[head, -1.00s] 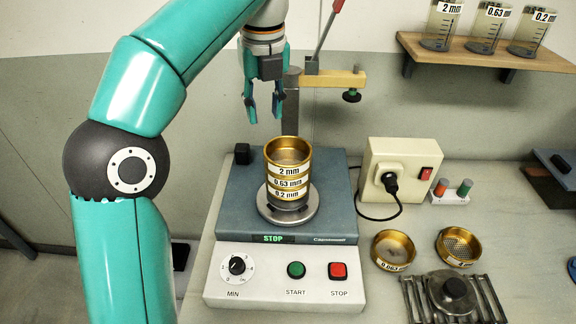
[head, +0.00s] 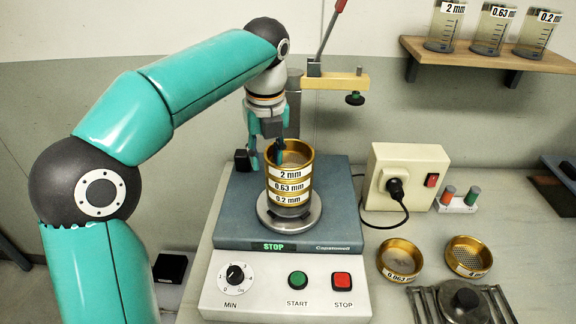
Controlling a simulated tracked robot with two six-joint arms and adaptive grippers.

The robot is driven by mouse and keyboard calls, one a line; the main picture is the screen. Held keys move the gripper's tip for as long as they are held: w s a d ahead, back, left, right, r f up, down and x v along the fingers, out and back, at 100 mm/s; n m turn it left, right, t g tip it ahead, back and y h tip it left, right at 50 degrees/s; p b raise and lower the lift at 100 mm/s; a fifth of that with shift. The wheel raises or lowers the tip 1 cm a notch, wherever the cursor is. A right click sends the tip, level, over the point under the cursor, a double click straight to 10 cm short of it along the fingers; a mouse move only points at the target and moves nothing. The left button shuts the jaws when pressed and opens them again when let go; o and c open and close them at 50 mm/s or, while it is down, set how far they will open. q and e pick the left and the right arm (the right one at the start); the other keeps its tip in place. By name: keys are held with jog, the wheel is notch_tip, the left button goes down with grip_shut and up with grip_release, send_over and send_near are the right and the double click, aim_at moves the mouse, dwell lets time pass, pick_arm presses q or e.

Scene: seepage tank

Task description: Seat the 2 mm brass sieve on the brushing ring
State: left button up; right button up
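The 2 mm brass sieve (head: 290,174) is the top one of a stack on the shaker plate. Under it sit the 0.63 mm sieve (head: 289,188) and the 0.2 mm sieve (head: 289,200). My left gripper (head: 267,156) points down at the stack's back left rim. Its fingers are apart: one shows left of the 2 mm sieve, the other overlaps the sieve's opening. I cannot tell whether they touch the wall. No part in view can be surely named the brushing ring; a metal rod frame with a round centre (head: 466,299) is cut off at the lower right. My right gripper is out of view.
The shaker (head: 230,205) reads STOP. A clamp arm (head: 335,81) stands behind the stack. A socket box (head: 408,163) with a cable is to the right. Two brass sieves, 0.063 (head: 400,276) and another (head: 466,270), lie on the bench. Beakers stand on a shelf (head: 480,52).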

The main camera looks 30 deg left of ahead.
pick_arm(q)
jog(key=shift+s, duration=0.1)
grip_shut()
jog(key=shift+r, duration=0.1)
